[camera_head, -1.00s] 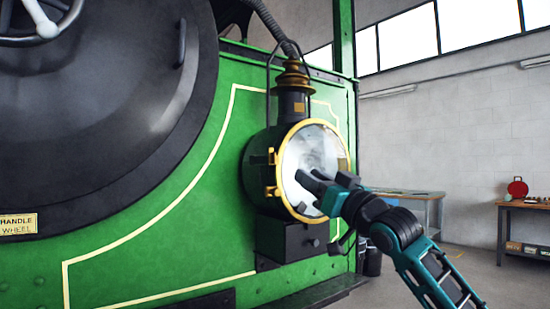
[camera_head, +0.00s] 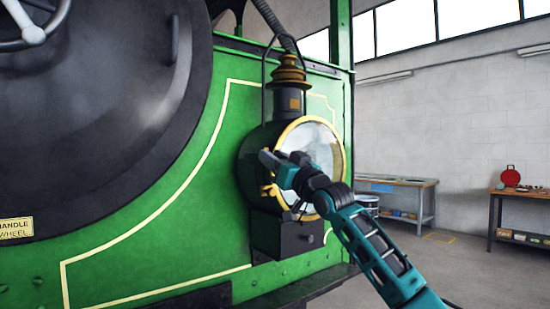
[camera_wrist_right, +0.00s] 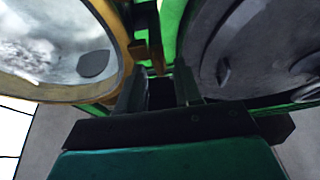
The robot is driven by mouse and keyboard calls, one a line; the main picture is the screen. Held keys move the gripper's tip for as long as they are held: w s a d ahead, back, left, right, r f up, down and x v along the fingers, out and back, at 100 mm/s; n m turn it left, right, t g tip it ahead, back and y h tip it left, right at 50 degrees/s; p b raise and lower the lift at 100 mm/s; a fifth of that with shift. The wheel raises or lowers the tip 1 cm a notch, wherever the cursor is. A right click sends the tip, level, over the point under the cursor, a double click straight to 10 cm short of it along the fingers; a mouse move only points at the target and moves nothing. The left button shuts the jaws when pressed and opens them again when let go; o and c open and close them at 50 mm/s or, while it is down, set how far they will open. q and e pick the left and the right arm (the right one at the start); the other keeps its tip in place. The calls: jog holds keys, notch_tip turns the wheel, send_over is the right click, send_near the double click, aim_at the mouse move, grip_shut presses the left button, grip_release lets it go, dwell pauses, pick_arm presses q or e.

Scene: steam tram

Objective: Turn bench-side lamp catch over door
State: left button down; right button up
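The lamp (camera_head: 262,150) is a black drum with a brass chimney, fixed to the green engine front. Its round glazed door (camera_head: 325,150) has a brass rim and looks closed against the drum. My right gripper (camera_head: 268,160) is at the door's left edge in the head view and covers the upper brass fitting there. A lower brass fitting (camera_head: 268,191) shows below it. In the right wrist view, the fingers (camera_wrist_right: 158,90) are apart, with brass fittings (camera_wrist_right: 146,38) just beyond them; contact cannot be told. I cannot make out the bench-side catch. My left gripper is not in view.
The dark smokebox door (camera_head: 100,110) bulges out at the left. A black box (camera_head: 285,237) sits under the lamp. A grey bench (camera_head: 405,183) and a wooden bench (camera_head: 520,193) stand at the right. The floor between them is open.

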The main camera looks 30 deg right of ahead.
jog(key=shift+c, duration=0.5)
grip_shut()
jog(key=shift+m, duration=0.4)
jog(key=m+g+h, duration=0.1)
jog(key=m+h, duration=0.1)
jog(key=m, duration=0.5)
jog(key=m+g+h, duration=0.2)
jog(key=m, duration=0.5)
jog(key=m+g+h, duration=0.2)
jog(key=m+h, duration=0.1)
jog(key=m, duration=0.4)
jog(key=shift+d+f+m, duration=0.15)
jog(key=shift+f+m, duration=0.1)
jog(key=shift+m, duration=0.15)
jog(key=shift+g, duration=0.3)
